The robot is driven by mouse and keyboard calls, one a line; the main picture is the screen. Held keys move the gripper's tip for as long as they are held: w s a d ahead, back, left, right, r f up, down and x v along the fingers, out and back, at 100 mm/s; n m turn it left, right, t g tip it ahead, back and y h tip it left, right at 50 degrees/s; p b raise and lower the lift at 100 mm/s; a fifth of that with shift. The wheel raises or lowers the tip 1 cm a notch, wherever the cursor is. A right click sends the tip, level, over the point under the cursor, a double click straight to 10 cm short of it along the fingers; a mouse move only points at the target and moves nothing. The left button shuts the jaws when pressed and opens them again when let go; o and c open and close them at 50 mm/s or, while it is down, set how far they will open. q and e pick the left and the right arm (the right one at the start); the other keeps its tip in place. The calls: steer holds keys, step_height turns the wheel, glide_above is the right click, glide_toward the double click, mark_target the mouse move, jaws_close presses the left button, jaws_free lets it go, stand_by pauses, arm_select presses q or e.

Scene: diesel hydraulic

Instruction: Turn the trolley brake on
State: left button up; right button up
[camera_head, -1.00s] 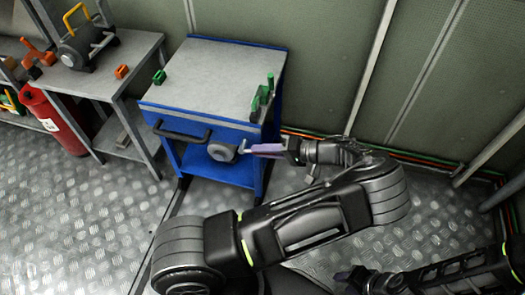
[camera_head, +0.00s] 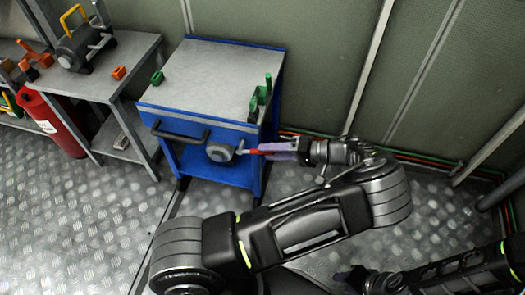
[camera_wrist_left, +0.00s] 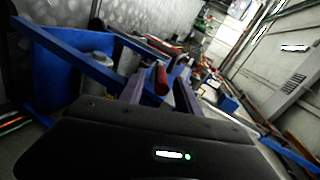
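The blue trolley (camera_head: 228,129) with a grey top stands by the wall. A round grey brake hub (camera_head: 220,152) sits on its front, with a lever whose red handle (camera_head: 254,152) points right. My left gripper (camera_head: 268,151) is at the right end of this handle. In the left wrist view the red handle (camera_wrist_left: 161,78) shows between the two purple fingers (camera_wrist_left: 157,92), which stand apart with gaps on both sides. My right gripper (camera_head: 345,277) is low at the bottom right of the head view, and its opening is not clear.
A grey table (camera_head: 88,79) and a red cylinder (camera_head: 54,120) stand to the left. Bare metal floor (camera_head: 85,215) lies in front.

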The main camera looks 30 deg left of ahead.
arm_select(q)
steer(key=v, duration=0.4)
steer(key=shift+d, duration=0.15)
stand_by(0.4)
